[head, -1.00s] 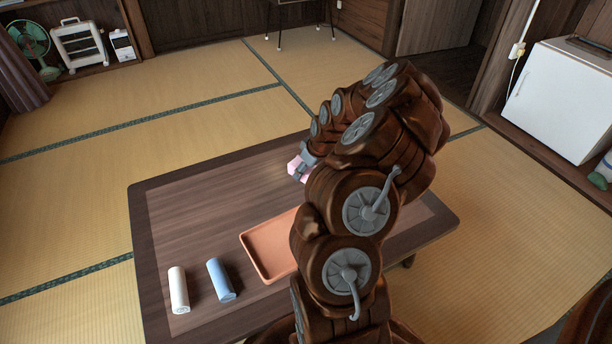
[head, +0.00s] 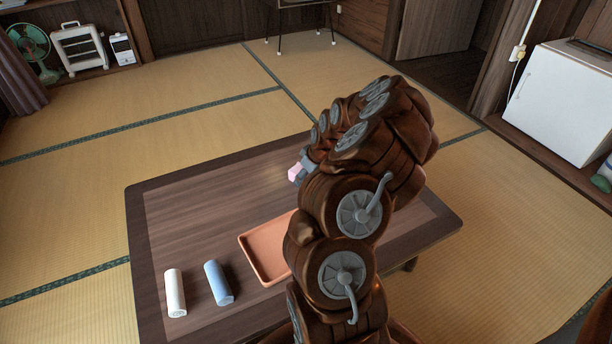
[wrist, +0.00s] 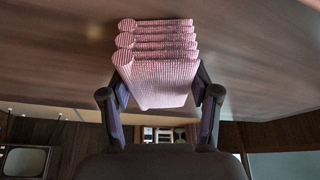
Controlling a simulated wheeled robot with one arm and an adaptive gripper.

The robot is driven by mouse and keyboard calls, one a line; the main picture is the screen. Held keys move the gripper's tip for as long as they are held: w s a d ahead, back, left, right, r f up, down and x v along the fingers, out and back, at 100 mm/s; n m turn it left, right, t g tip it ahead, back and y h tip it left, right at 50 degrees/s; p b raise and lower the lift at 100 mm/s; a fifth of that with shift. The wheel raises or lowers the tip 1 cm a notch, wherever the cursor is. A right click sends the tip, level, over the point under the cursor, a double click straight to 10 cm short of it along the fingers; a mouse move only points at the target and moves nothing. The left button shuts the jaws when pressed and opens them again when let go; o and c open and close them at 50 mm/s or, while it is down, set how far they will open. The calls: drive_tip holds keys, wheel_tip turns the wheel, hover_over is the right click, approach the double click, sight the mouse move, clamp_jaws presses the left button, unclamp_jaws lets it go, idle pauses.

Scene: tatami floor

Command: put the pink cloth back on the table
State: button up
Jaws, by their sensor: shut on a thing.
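The pink cloth (wrist: 155,75) is folded into several layers and fills the middle of the wrist view. My gripper (wrist: 160,95) has a finger on each side of it and is shut on it. In the head view a small part of the pink cloth (head: 295,172) shows at the gripper (head: 304,166), over the far middle of the table; my arm hides the rest. The low dark wooden table (head: 190,215) is close to the cloth, but I cannot tell whether they touch.
An orange tray (head: 246,250) lies on the table, partly behind my arm. A white rolled cloth (head: 175,292) and a blue rolled cloth (head: 218,282) lie at the table's near left. The table's far left is clear.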

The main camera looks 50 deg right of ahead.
drive_tip(key=o, duration=1.1)
drive_tip(key=p+v, duration=0.4)
drive_tip(key=v, duration=0.8)
drive_tip(key=s+a+r+n+g+y, duration=0.1)
drive_tip(key=a+r, duration=0.4)
drive_tip(key=a, duration=0.7)
drive_tip(key=a+r+n+g+y, duration=0.15)
drive_tip(key=a+r, duration=0.25)
drive_tip(key=a, duration=0.7)
drive_tip(key=s+a+r+m+g+h, duration=0.1)
drive_tip(key=s+a+g, duration=0.1)
drive_tip(key=s+a, duration=0.3)
drive_tip(key=s+a+r+m+g, duration=0.1)
drive_tip(key=s+a, duration=0.3)
drive_tip(key=s, duration=0.7)
drive_tip(key=s+a+r+m+g+h, duration=0.1)
drive_tip(key=s+a+g, duration=0.1)
drive_tip(key=s+a, duration=0.3)
drive_tip(key=shift+s+a+r+g+h, duration=0.15)
drive_tip(key=shift+s+g+h, duration=0.05)
drive_tip(key=shift+s, duration=0.8)
drive_tip(key=shift+s+a+r+g+h, duration=0.15)
drive_tip(key=shift+s, duration=0.85)
